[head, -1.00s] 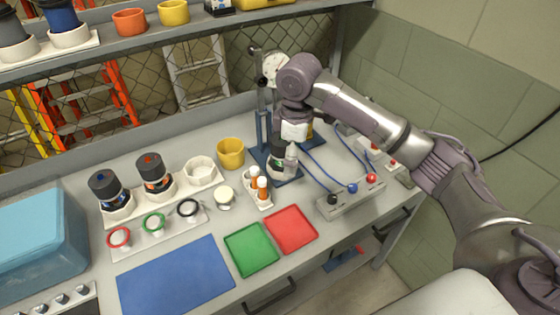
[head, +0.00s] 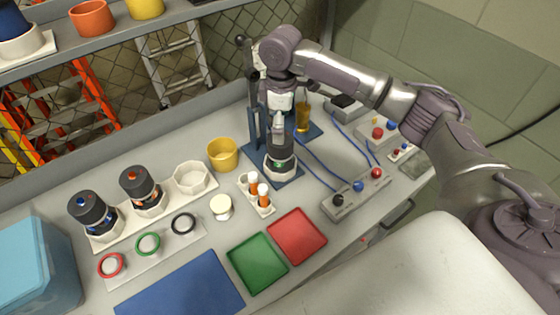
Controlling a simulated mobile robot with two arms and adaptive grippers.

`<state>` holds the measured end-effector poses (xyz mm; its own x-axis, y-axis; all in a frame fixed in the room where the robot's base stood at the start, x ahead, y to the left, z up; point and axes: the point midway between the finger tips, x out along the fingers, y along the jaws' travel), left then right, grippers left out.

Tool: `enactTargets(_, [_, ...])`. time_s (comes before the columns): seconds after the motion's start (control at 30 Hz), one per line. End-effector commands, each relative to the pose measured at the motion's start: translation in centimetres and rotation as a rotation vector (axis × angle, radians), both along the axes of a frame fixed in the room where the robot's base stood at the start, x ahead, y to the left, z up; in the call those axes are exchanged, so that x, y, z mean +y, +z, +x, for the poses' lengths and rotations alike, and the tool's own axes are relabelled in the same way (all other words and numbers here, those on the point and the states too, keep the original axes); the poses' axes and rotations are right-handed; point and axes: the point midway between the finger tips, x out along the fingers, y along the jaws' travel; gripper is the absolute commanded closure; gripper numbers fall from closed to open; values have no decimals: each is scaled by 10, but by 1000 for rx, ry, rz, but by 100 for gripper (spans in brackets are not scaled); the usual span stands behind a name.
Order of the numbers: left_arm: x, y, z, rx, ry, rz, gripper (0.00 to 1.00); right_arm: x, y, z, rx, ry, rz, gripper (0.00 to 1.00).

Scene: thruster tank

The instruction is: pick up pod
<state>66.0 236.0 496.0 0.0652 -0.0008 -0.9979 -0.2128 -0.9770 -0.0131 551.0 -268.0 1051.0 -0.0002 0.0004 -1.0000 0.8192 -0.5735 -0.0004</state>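A dark pod with a green mark and a white collar (head: 281,162) stands upright on a blue plate at the test stand. My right gripper (head: 278,126) is at the top of this pod, pointing down. Its fingers are small and partly hidden, so I cannot tell whether they grip the pod. Two similar dark pods stand in a white holder at the left: one with a blue top (head: 93,214) and one with an orange-red top (head: 141,188). The holder's third seat (head: 191,177) is empty. My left gripper is out of view.
A yellow cup (head: 223,154), a small rack of orange-and-white vials (head: 257,195) and a switch box with cables (head: 350,199) surround the stand. Green (head: 257,263) and red (head: 297,235) trays and a blue mat (head: 184,290) lie in front. A shelf (head: 120,34) runs above the back left.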

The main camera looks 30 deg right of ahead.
Motion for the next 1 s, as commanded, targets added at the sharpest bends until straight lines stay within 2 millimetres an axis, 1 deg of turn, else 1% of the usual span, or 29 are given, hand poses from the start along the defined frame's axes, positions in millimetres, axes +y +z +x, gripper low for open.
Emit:
enactTargets(0.1, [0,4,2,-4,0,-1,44,0,-15,0,1,-1,-2,0])
enactTargets(0.17, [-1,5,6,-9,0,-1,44,0,-20,0,0,-1,0,0])
enactTargets(0.27, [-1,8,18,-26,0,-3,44,0,-24,0,0,-1,0,0])
enactTargets(0.4, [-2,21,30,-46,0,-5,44,2,-41,-3,3,-1,-1,0])
enactTargets(0.47, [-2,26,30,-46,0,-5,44,2,-50,-4,3,-1,-3,0])
enactTargets(0.5, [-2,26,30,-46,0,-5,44,2,-57,-4,2,-2,-1,0])
enactTargets(0.6, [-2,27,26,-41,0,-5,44,2,-69,-3,1,-2,-1,0])
enactTargets(0.7, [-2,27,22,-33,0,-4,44,2,-74,-3,-2,0,-1,0])
enactTargets(0.9, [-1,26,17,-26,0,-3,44,2,-75,-3,-2,0,0,0])
enactTargets(0.97, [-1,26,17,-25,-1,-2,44,2,-75,-3,-2,0,0,10])
enactTargets(1.0, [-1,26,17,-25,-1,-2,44,2,-75,-3,-2,0,0,17])
